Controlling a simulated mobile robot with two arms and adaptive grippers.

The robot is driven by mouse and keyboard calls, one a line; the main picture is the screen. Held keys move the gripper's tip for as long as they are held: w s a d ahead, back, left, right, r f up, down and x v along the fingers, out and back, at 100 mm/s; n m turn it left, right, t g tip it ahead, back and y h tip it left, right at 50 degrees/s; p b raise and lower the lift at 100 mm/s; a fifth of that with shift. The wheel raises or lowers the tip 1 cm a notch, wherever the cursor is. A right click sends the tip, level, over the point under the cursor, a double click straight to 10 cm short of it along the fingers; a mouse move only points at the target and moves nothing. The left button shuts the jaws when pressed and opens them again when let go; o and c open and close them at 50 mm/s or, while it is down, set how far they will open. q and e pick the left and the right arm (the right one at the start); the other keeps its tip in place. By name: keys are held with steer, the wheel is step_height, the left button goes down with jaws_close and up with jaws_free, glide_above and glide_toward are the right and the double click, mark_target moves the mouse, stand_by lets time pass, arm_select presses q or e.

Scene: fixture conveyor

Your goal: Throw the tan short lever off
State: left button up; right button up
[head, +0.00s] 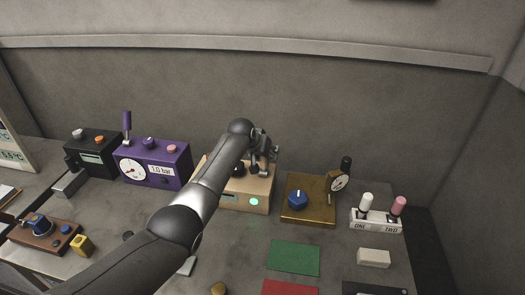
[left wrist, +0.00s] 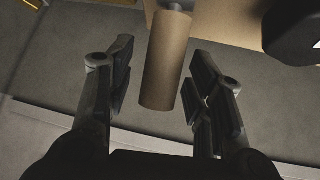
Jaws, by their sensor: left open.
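The tan short lever (left wrist: 166,62) is a plain tan cylinder on a grey stem in the left wrist view. It stands between the two spread fingers of my left gripper (left wrist: 162,75), with a gap on each side. In the head view my left gripper (head: 262,148) is at the back right of the tan box (head: 258,190), partly behind my own arm. There the lever is hard to make out against the fingers. My right gripper is not in view.
A purple gauge box (head: 172,178) stands left of the tan box, and a brass-coloured box with a blue knob (head: 298,200) stands to its right. A white two-switch panel (head: 376,222) is further right. A green mat (head: 293,257) lies in front.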

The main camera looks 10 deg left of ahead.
arm_select(q)
steer(key=shift+s+r, duration=0.1)
steer(key=v, duration=1.1)
steer(key=shift+s+r, duration=0.15)
steer(key=shift+s, duration=0.1)
steer(key=shift+a, duration=0.1)
